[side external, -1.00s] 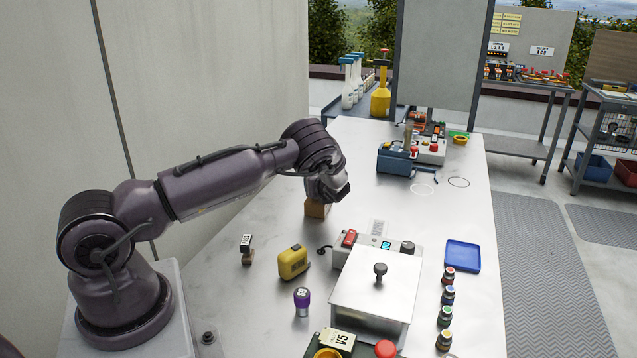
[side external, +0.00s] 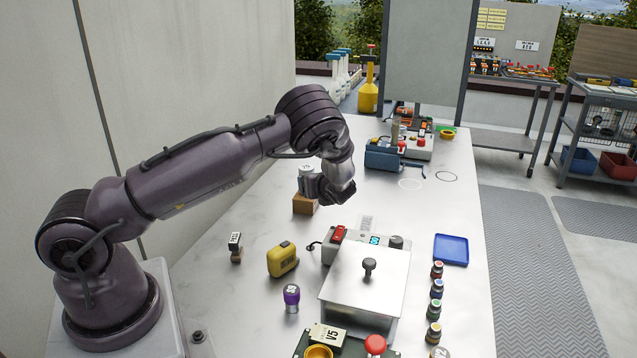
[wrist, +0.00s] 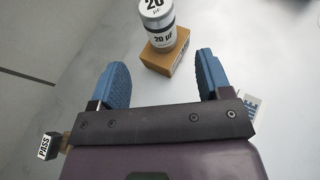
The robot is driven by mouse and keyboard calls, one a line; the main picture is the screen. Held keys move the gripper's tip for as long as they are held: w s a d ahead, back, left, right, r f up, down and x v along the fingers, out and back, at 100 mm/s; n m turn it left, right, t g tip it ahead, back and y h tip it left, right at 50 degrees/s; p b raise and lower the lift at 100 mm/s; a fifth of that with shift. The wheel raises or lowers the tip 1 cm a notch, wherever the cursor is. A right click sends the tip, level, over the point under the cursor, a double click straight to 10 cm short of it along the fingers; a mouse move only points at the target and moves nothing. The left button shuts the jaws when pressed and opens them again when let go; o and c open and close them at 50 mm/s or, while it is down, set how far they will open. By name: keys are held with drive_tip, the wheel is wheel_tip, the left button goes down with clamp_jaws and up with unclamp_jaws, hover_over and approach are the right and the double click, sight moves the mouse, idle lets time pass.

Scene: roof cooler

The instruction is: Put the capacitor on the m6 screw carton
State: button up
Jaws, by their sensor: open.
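The capacitor (side external: 306,172) is a silver can with a dark band, marked 20 µF. It stands upright on the small brown m6 screw carton (side external: 304,204). In the wrist view the capacitor (wrist: 157,24) rests on top of the carton (wrist: 168,62), and its top is cut off by the frame. My gripper (side external: 332,190) is beside the capacitor, to its right in the side view, and partly overlaps it there. In the wrist view its two blue fingers (wrist: 163,78) are spread and empty, with the capacitor and carton beyond them, apart from the fingers.
A lidded metal box (side external: 366,280) with a black knob stands in front on the bench. A yellow tape measure (side external: 282,259), a stamp (side external: 235,246) and a blue tray (side external: 451,249) lie around it. Small bottles line the right side. Bench behind the carton is clear.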

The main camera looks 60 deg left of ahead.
drive_tip(key=s+d+r+n+h, duration=0.4)
drive_tip(key=s+d+r+n, duration=0.15)
drive_tip(key=r+n, duration=0.2)
drive_tip(key=s+d+r+n+h, duration=0.3)
drive_tip(key=s+d+r+n, duration=0.1)
drive_tip(key=d+r+n, duration=0.3)
drive_tip(key=s+d+r+n+t+h, duration=0.1)
drive_tip(key=s+d+r+n+h, duration=0.1)
drive_tip(key=s+d+r, duration=0.3)
drive_tip(key=s+d+r+n+t+h, duration=0.2)
drive_tip(key=s+d+r+n+h, duration=0.1)
drive_tip(key=s+d, duration=0.7)
drive_tip(key=shift+s+d+r+h, duration=0.4)
drive_tip(key=shift+r+h, duration=0.3)
drive_tip(key=shift+r, duration=0.2)
